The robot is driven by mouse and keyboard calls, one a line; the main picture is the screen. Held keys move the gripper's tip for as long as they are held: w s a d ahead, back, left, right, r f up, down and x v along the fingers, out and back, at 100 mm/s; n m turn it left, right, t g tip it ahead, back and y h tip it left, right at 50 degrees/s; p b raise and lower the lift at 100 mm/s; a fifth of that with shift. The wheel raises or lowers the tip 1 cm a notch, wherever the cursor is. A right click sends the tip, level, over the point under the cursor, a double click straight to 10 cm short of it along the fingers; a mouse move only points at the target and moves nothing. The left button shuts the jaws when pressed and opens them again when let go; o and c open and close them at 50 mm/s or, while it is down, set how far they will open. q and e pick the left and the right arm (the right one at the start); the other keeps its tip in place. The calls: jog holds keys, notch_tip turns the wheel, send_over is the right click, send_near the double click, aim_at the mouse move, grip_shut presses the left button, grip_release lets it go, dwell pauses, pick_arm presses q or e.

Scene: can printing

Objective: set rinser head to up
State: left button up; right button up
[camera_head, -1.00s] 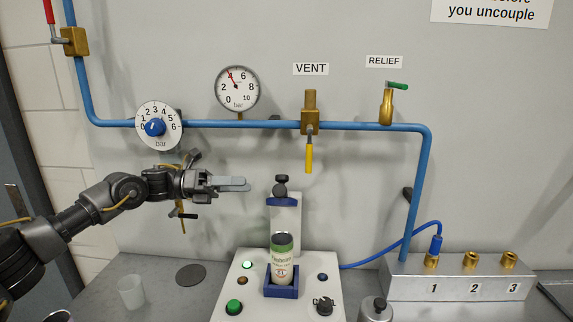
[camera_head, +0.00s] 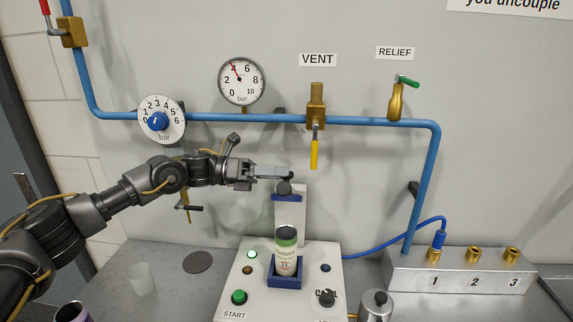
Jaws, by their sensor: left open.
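The white station (camera_head: 252,285) stands on the bench with a white upright (camera_head: 289,218) at its back. A dark rounded head (camera_head: 284,188) sits on the blue bracket at the top of this upright. A can (camera_head: 286,258) with a green band and dark top stands upright in the blue holder (camera_head: 285,282) below. My left gripper (camera_head: 288,173) reaches in from the left, open, with its fingertips at the head's top. The fingers overlap the head in the picture; I cannot tell whether they touch it. My right gripper is not in view.
A blue pipe (camera_head: 230,118) with a regulator dial (camera_head: 162,119), gauge (camera_head: 241,80) and yellow-handled vent valve (camera_head: 314,152) runs along the wall. A clear cup (camera_head: 139,278) and dark disc (camera_head: 198,262) lie left. A metal pot (camera_head: 375,305) and numbered manifold (camera_head: 450,278) stand right.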

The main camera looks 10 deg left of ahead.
pick_arm(q)
jog(key=shift+d+p, duration=0.3)
jog(key=shift+d, duration=0.85)
